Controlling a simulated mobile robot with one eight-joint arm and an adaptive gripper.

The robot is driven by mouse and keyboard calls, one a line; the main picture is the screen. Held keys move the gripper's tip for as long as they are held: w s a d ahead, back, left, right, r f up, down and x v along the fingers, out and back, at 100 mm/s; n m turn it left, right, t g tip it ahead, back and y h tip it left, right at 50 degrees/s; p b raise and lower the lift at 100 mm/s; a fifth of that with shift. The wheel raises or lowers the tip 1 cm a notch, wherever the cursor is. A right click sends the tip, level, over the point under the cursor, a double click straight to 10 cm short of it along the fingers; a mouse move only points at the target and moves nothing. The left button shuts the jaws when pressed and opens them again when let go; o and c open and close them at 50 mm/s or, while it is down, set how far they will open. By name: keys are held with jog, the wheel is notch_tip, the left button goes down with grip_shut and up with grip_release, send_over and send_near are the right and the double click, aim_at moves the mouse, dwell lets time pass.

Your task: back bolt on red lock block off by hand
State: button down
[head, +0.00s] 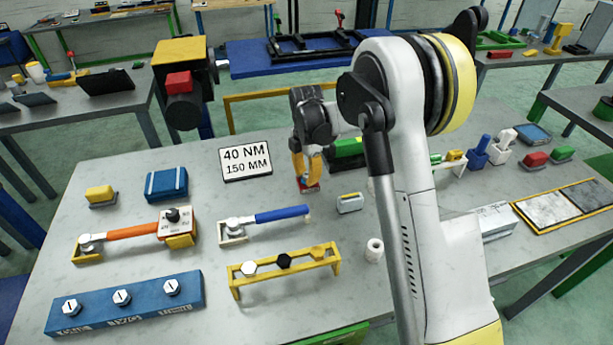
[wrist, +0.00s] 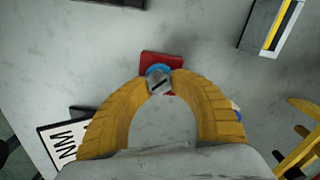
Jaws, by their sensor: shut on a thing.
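The red lock block (head: 309,188) sits on the grey table below my gripper, near the middle of the head view. In the wrist view the red block (wrist: 154,57) shows behind the fingertips. A silver bolt head (wrist: 158,84) with a dark mark and a blue ring (wrist: 157,70) around its base is between the fingertips. My gripper (head: 306,178) has yellow fingers that curve in from both sides and are shut on the bolt head. Whether the bolt's thread is still in the block is hidden.
A 40 NM sign (head: 246,163) stands left of my gripper. A blue-handled wrench (head: 265,219) lies in front. A yellow rack (head: 285,268) holds bolts, and a blue block (head: 125,300) has several white bolt heads. A small grey block (head: 350,203) is close on the right.

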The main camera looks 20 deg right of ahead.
aim_at(306, 175)
jog(key=c, duration=1.1)
grip_release()
jog(key=shift+f, duration=0.1)
jog(key=shift+c, duration=0.2)
notch_tip(306, 175, up, 12)
